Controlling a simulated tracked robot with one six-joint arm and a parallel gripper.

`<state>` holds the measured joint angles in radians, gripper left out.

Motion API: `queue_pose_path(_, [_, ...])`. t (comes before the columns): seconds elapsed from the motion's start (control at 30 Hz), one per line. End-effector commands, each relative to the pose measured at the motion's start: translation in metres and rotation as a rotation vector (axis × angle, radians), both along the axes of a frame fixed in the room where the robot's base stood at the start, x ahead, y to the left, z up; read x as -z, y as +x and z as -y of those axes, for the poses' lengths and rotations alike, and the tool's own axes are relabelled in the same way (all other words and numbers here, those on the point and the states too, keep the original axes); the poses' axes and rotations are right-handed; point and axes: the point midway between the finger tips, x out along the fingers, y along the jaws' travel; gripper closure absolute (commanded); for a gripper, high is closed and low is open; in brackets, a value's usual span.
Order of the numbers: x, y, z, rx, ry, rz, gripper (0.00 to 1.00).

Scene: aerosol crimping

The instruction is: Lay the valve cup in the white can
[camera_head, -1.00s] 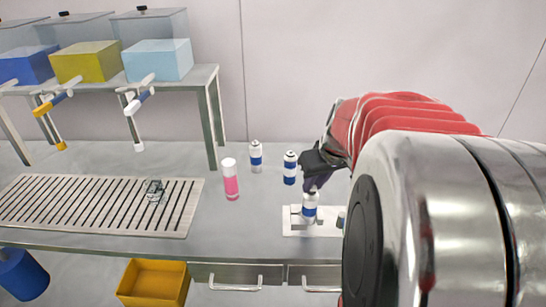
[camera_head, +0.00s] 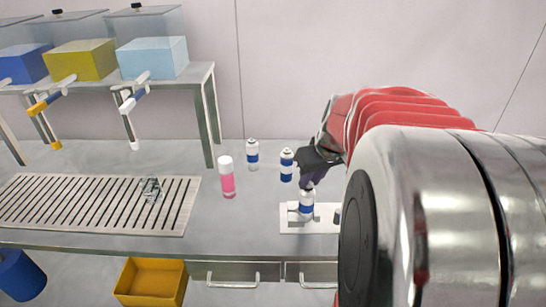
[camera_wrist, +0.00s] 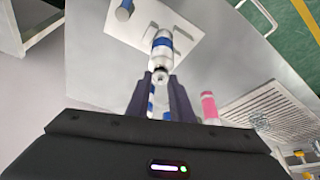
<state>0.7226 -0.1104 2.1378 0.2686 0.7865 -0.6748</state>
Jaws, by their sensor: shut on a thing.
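A white can with a blue band (camera_head: 306,205) stands upright on the white plate of a fixture (camera_head: 325,227). It also shows in the wrist view (camera_wrist: 162,46). My gripper (camera_head: 308,186) is right at the top of this can, with its fingers pointing down. In the wrist view my fingertips (camera_wrist: 161,77) are closed on a small silvery and dark piece, the valve cup (camera_wrist: 160,72), at the can's top end. The cup is mostly hidden by the fingers. I cannot tell whether it touches the can's rim.
Two more white and blue cans (camera_head: 252,155) (camera_head: 286,165) and a pink can with a white cap (camera_head: 227,177) stand left of the fixture. A slatted drain grate (camera_head: 100,205) lies further left. A shelf with coloured tanks (camera_head: 152,58) stands behind it.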

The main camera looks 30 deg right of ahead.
Motion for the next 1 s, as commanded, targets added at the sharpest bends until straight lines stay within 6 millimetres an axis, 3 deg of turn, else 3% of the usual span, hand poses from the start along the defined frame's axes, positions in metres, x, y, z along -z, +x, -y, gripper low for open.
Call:
queue_pose_path(0.47, [0.0001, 0.0001, -0.0001, 0.0, 0.0, 0.0, 1.0])
queue_pose_path(0.5, [0.0001, 0.0001, -0.0001, 0.0, 0.0, 0.0, 0.79])
queue_pose_path(0.8, [0.0001, 0.0001, -0.0002, 0.0, 0.0, 0.0, 0.58])
queue_pose_path(1.0, [0.0001, 0.0001, -0.0002, 0.0, 0.0, 0.0, 0.56])
